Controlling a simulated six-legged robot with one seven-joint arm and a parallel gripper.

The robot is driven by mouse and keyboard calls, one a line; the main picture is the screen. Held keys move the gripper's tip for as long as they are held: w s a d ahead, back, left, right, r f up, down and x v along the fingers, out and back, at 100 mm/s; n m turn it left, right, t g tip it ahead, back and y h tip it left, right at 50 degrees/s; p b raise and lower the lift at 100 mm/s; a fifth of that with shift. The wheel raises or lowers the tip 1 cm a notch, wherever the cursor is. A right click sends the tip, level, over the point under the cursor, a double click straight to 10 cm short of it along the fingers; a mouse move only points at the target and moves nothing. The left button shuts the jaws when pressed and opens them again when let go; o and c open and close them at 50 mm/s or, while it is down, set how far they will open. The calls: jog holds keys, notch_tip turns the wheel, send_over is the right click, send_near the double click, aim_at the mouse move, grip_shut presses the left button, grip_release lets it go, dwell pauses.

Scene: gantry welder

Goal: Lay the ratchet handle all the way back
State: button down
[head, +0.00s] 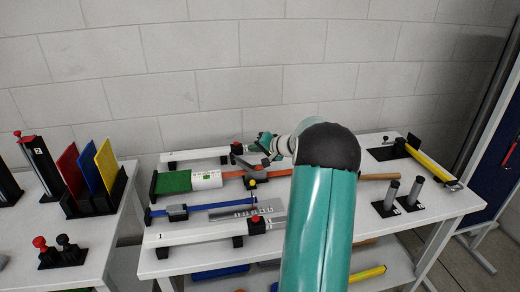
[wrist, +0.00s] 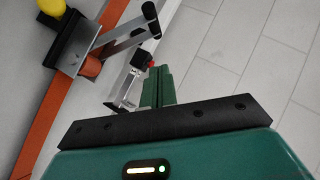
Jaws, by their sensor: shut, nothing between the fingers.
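The ratchet (head: 258,175) sits on an orange strap in the middle of the right-hand table, with a yellow ball on its near side. In the wrist view the ratchet's metal body (wrist: 82,48) is at upper left. Its handle (wrist: 125,40), two grey bars with a dark end, sticks out from the body toward the upper right. In the head view the handle (head: 243,161) shows as a short grey bar, tilted. My gripper (head: 267,143) is just behind the ratchet, partly hidden by my arm. Its green fingers (wrist: 158,88) are shut and empty, apart from the handle in the wrist view.
White rails (head: 195,234) lie at the table's front and back. A blue bar (head: 163,213) and green block (head: 173,182) lie left of the ratchet. Grey cylinders (head: 415,191) stand right. A block wall (head: 200,90) rises behind. My arm hides part of the table.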

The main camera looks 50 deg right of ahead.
aim_at(235, 162)
jog(key=x, duration=0.3)
jog(key=shift+w+f, duration=0.15)
jog(key=shift+w, duration=0.05)
jog(key=shift+w+a+f, duration=0.6)
jog(key=shift+a+f, duration=0.15)
jog(key=shift+a, duration=0.2)
jog(key=shift+w+a+f, duration=0.3)
jog(key=shift+a+f, duration=0.1)
jog(key=shift+a, duration=0.1)
jog(key=shift+w+a+f+n+g+h, duration=0.35)
jog(key=shift+a+f+n+g+h, duration=0.05)
jog(key=shift+a+f+g, duration=0.1)
jog(key=shift+w+a+f+n+g+h, duration=0.2)
jog(key=shift+a+f+n+g+h, duration=0.1)
jog(key=shift+f, duration=0.1)
jog(key=shift+w+a+f+n+g+h, duration=0.2)
jog(key=shift+a+f, duration=0.1)
jog(key=shift+f, duration=0.1)
jog(key=shift+w+a+f+n+g+h, duration=0.2)
jog(key=shift+f+g+h, duration=0.1)
jog(key=shift+f, duration=0.2)
jog(key=shift+w+a+f+n+g+h, duration=0.1)
jog(key=shift+a+f+n+g+h, duration=0.15)
jog(key=shift+f, duration=0.25)
jog(key=shift+w+a+f+n+g+h, duration=0.15)
jog(key=shift+f+g+h, duration=0.15)
jog(key=shift+f, duration=0.2)
